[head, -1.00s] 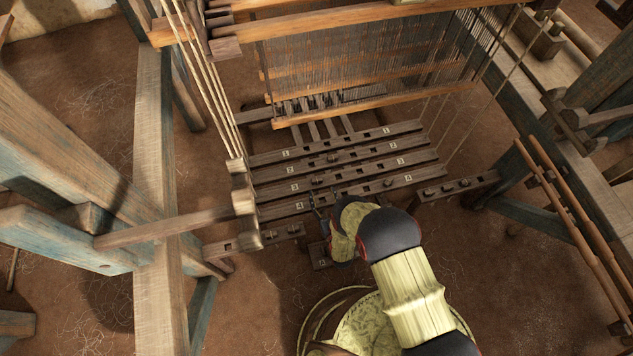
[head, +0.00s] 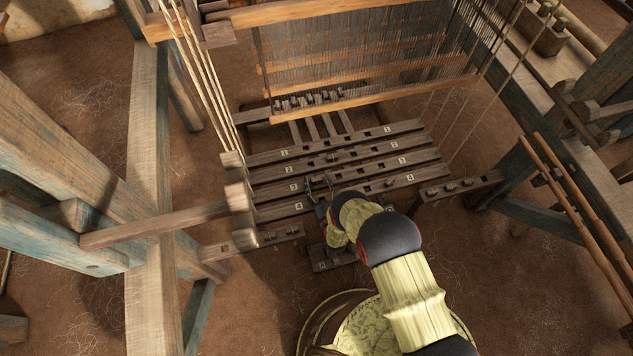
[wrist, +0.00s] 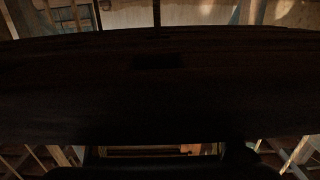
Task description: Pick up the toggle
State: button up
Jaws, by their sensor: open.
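Several small dark toggle-like pegs sit on the numbered wooden bars of the loom, and one peg (head: 334,156) shows on the second bar; I cannot tell which one is the toggle. My gripper (head: 320,184) is open, with its two thin fingers spread over the third and fourth bars, near the middle of their length. Whatever lies between the fingers is too small and too hidden to make out. My forearm covers part of the fourth bar. In the wrist view a broad dark shape fills most of the picture, and no toggle or fingertips can be told there.
The numbered bars (head: 286,187) lie side by side with narrow gaps. Cords (head: 210,90) run down at their left end. A warp frame (head: 375,98) hangs behind them. Heavy posts (head: 150,200) stand at left. A short plank (head: 330,258) lies below the gripper.

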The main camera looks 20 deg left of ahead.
jog(key=shift+c, duration=0.4)
jog(key=c, duration=1)
jog(key=shift+c, duration=0.2)
